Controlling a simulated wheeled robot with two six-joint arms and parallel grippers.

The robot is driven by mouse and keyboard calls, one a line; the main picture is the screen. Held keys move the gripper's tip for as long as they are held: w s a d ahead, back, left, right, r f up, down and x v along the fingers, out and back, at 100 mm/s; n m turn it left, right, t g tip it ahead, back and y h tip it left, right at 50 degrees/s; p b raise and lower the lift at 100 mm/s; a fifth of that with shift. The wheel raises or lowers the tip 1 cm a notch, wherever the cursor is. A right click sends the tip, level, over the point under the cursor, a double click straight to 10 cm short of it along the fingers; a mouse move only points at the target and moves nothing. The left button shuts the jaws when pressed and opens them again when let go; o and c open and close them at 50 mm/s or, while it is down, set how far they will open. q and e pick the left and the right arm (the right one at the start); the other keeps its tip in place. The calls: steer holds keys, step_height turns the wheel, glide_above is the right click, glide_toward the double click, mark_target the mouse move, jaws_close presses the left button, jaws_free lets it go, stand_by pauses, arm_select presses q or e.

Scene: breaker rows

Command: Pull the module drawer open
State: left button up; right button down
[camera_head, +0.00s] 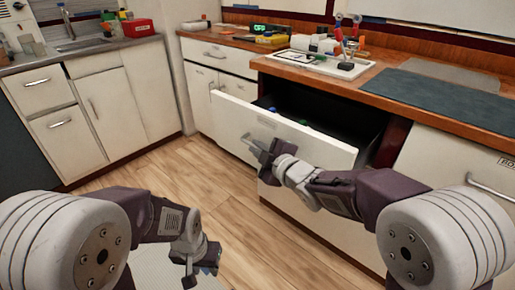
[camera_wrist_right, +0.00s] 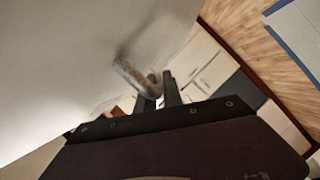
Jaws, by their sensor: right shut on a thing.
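The module drawer (camera_head: 315,146) is pulled out of the bench, and its dark inside shows with a few coloured things in it, partly hidden by the front panel. My right gripper (camera_head: 262,150) is at the metal handle (camera_head: 251,141) on the drawer front and is shut on it. In the right wrist view the handle (camera_wrist_right: 135,78) meets the fingers (camera_wrist_right: 160,88) in front of the pale drawer front (camera_wrist_right: 70,60). My left gripper (camera_head: 198,270) hangs low over the floor, apart from the drawer, with its fingers spread and empty.
A white tray (camera_head: 292,66) with tools stands on the wooden counter above the drawer. A dark mat (camera_head: 440,95) lies to its right. A closed cabinet with a handle (camera_head: 490,187) is at the right. The wooden floor (camera_head: 150,185) left of the drawer is clear.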

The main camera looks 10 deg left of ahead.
steer(key=c, duration=1.8)
jaws_free()
steer(key=shift+o, duration=0.2)
steer(key=shift+s+d+r, duration=0.15)
steer(key=shift+s+d, duration=0.1)
steer(key=shift+s, duration=0.05)
steer(key=p+v, duration=0.3)
steer(key=v, duration=0.5)
steer(key=shift+s, duration=0.15)
